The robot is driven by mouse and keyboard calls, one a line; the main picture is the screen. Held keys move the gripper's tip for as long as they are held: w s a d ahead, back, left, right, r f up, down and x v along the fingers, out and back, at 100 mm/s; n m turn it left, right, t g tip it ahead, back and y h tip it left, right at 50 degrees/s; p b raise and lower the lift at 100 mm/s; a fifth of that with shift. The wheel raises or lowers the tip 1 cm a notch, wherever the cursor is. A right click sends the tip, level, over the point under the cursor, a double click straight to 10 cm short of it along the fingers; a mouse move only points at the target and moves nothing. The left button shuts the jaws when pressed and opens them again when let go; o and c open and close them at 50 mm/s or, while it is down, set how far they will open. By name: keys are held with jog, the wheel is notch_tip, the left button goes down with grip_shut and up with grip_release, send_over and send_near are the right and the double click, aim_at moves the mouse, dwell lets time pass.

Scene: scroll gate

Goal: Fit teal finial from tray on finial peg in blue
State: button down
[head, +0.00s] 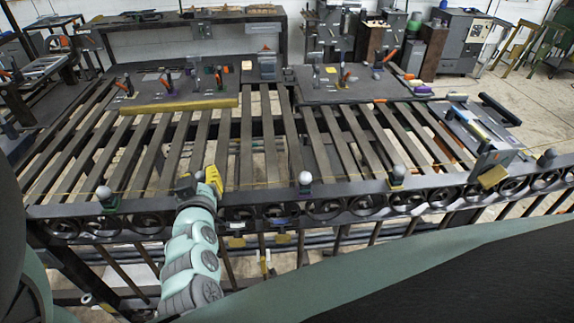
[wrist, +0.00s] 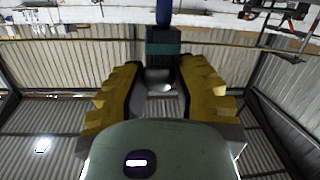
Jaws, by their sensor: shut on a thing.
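My gripper (head: 200,183) is at the gate's top rail, left of the middle in the head view. In the wrist view, its yellow fingers (wrist: 160,78) are shut around the teal finial (wrist: 162,48), a dark piece with a teal band. A pale rounded part shows between the fingers. A blue piece (wrist: 163,12) is in line beyond the teal band; I cannot tell whether they touch or whether it is the peg. In the head view, my fingers and arm hide most of the held finial. The tray cannot be identified surely.
Round-topped finials stand along the rail, at left (head: 103,193), middle (head: 305,180) and right (head: 397,173). Slatted bars stretch behind the rail (head: 350,193). Tool boards (head: 340,88) lie farther back. A grey panel with a yellow block (head: 493,176) is at right.

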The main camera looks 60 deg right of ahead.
jog(key=shift+f+b, duration=1.05)
jog(key=shift+f, duration=0.25)
dwell(0.4)
jog(key=c, duration=0.7)
grip_release()
jog(key=shift+c, duration=0.2)
jog(key=v, duration=1.2)
jog(key=shift+w, duration=0.1)
